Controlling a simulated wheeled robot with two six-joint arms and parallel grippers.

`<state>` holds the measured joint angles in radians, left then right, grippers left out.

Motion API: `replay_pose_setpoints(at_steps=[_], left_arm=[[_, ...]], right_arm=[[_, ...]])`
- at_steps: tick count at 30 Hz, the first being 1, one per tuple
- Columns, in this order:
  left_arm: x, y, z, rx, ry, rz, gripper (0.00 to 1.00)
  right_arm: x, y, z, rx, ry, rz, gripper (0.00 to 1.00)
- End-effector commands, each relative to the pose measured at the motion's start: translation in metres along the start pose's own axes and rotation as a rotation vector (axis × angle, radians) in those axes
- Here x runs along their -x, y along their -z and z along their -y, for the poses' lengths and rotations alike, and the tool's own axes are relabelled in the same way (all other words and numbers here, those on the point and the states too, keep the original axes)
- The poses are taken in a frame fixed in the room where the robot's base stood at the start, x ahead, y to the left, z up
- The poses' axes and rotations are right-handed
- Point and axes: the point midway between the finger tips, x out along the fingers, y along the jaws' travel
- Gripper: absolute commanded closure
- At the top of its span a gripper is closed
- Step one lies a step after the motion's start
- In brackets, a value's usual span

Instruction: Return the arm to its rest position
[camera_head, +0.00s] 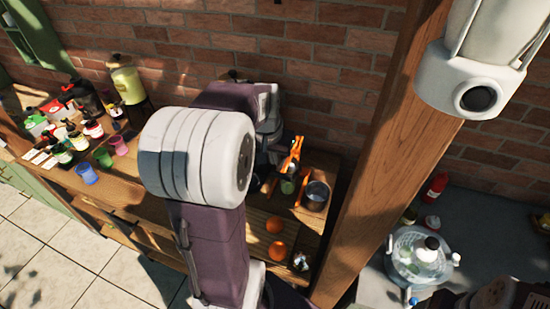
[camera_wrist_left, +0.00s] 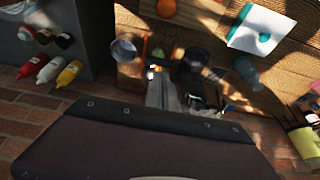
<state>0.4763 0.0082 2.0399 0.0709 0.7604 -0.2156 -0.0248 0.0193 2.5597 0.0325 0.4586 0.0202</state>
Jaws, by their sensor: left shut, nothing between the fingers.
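My left arm rises from the bottom of the head view, with a large white joint and purple links, and reaches over the wooden table (camera_head: 140,190). My left gripper (camera_head: 272,157) is beyond the white joint, partly hidden by my arm, near a dark pot (camera_head: 317,194) and orange-coloured items (camera_head: 292,158). In the left wrist view the gripper (camera_wrist_left: 162,88) shows below a glass-like container (camera_wrist_left: 124,48). It is shut and holds nothing. I cannot tell whether it touches anything.
Two oranges (camera_head: 275,236) lie near the table's front. Cups (camera_head: 87,173), bottles and a yellow container (camera_head: 127,82) stand at left. A wooden post (camera_head: 375,150) separates the table from a grey counter (camera_head: 470,160). A brick wall (camera_head: 300,50) is behind.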

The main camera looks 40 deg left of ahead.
Motion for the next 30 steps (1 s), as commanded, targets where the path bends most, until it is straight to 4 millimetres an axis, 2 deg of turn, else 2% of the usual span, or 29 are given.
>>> replay_pose_setpoints(at_steps=[9,11,12,14,15,17,18,21,24,26,30], left_arm=[[-0.001,0.000,-0.002,-0.004,-0.001,-0.001,1.00],[-0.013,-0.003,-0.013,-0.034,-0.012,-0.001,1.00],[-0.027,-0.007,-0.028,-0.074,-0.027,0.002,1.00],[-0.053,-0.027,-0.056,-0.149,-0.056,0.036,1.00],[-0.073,-0.048,-0.075,-0.204,-0.074,0.071,1.00],[-0.102,-0.083,-0.101,-0.277,-0.096,0.122,1.00],[-0.119,-0.107,-0.113,-0.316,-0.105,0.153,1.00],[-0.151,-0.162,-0.131,-0.370,-0.113,0.220,1.00],[-0.164,-0.201,-0.131,-0.364,-0.103,0.260,1.00],[-0.165,-0.212,-0.126,-0.327,-0.092,0.268,1.00],[-0.167,-0.206,-0.127,-0.270,-0.088,0.234,1.00]], right_arm=[[-0.001,0.000,0.000,0.000,0.000,0.000,0.29],[-0.013,-0.001,0.000,0.000,0.000,0.000,0.29],[-0.027,-0.003,-0.001,0.000,0.000,0.000,0.29],[-0.048,-0.005,-0.001,0.000,0.000,0.000,0.29],[-0.061,-0.006,-0.001,0.000,0.000,0.000,0.29],[-0.080,-0.009,-0.002,0.000,0.000,0.001,0.29],[-0.090,-0.010,-0.002,0.000,0.000,0.001,0.29],[-0.107,-0.011,-0.002,0.000,0.000,0.001,0.29],[-0.110,-0.012,-0.002,0.000,0.000,0.001,0.29],[-0.105,-0.011,-0.002,0.000,0.000,0.000,0.29],[-0.104,-0.011,-0.002,0.000,0.000,0.000,0.29]])
